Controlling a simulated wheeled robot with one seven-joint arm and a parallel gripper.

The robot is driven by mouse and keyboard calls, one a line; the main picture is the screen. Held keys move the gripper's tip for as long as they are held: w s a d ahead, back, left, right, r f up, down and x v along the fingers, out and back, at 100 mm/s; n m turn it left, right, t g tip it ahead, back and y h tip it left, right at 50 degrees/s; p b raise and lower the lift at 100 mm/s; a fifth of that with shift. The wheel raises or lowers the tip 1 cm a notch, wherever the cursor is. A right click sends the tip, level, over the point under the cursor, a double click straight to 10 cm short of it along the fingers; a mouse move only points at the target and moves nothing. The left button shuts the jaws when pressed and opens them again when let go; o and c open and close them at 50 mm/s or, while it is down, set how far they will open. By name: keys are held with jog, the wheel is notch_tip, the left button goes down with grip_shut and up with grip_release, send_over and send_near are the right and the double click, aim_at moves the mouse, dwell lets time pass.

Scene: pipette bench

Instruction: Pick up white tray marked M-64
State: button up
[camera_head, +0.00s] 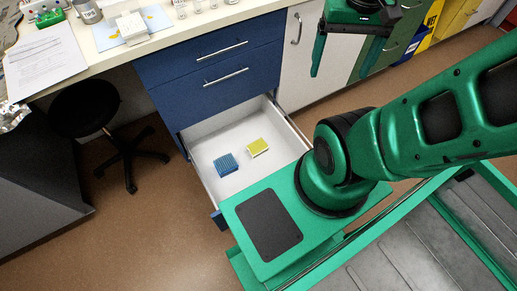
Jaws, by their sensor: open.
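A small white tray-like block (132,27) sits on a blue and yellow mat (158,18) on the bench top at the upper left. Any marking on it is too small to read, so I cannot tell whether it is M-64. My green gripper (341,73) is at the top centre right, in front of the white cabinet door. Its two fingers point down and stand apart, with nothing between them. It is well to the right of the white block and apart from it.
An open drawer (207,184) below the blue drawer fronts holds a blue rack (226,165) and a yellow rack (257,147). A black stool (85,108) stands left. Papers (42,62), a metal cup (88,11), a green rack (48,18) and small containers crowd the bench.

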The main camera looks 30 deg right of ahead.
jog(key=shift+o, duration=1.4)
jog(key=w+d+f+n+h, duration=0.1)
jog(key=w+f, duration=0.3)
jog(key=w, duration=0.6)
jog(key=shift+d, duration=0.7)
jog(key=w+d+f+n, duration=0.2)
jog(key=w+f+n, duration=0.1)
jog(key=w+f, duration=1.75)
jog(key=n+t+y, duration=0.1)
jog(key=n+t, duration=0.1)
jog(key=n, duration=0.1)
send_over(257, 147)
jog(key=f, duration=4.4)
jog(key=shift+s+f, duration=0.15)
jog(key=shift+s, duration=0.15)
jog(key=shift+w+f, duration=0.15)
jog(key=shift+f, duration=3.1)
jog(key=c, duration=1)
